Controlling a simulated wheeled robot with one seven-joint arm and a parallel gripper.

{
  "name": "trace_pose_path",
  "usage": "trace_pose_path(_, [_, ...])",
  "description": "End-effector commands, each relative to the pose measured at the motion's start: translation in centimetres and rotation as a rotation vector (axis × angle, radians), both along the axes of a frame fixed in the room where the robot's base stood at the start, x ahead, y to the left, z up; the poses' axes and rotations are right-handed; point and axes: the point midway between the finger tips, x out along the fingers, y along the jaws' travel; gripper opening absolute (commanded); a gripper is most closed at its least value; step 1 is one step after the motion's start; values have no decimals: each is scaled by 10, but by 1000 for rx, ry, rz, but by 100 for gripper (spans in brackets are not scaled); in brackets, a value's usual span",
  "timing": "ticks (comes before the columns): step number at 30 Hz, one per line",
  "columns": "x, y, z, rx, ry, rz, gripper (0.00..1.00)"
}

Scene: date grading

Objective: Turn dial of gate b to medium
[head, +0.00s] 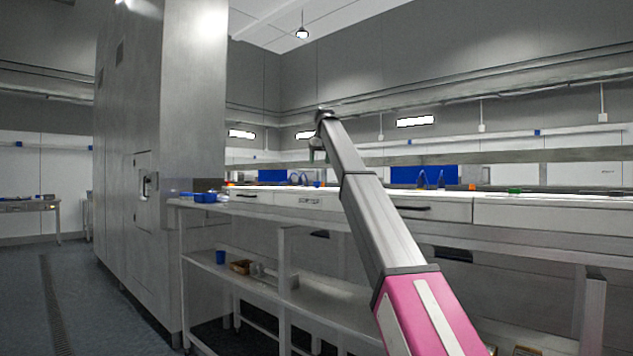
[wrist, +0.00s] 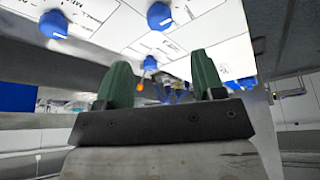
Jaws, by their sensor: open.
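Several blue knob-like dials show on white labelled panels in the wrist view: one at the upper left (wrist: 53,24), one at the top middle (wrist: 159,15), a smaller one (wrist: 150,62) just above the space between my fingers, and one at the right (wrist: 247,82). The labels are too small to read, so I cannot tell which dial is gate b's or how it is set. My gripper (wrist: 163,72) has two green fingers spread wide apart with nothing held between them. The dials appear beyond the fingers, apart from them. In the head view my gripper (head: 318,150) is small, above the bench.
A long bench (head: 330,200) with drawers runs across the head view. Blue trays (head: 206,197) sit at its left end. A lower shelf (head: 320,300) holds a blue cup (head: 220,257) and small boxes. A tall metal cabinet (head: 165,130) stands left; floor there is clear.

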Motion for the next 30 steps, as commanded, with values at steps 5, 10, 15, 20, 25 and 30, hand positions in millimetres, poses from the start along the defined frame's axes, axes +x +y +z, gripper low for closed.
trace_pose_path(5, [9,4,-26,-1,3,1,62])
trace_pose_path(10, [20,8,-54,-1,3,2,62])
trace_pose_path(15, [29,12,-77,0,1,2,62])
trace_pose_path(20, [33,14,-87,-1,2,3,62])
trace_pose_path(25, [33,14,-88,0,1,2,62])
trace_pose_path(30, [33,14,-88,-1,1,3,30])
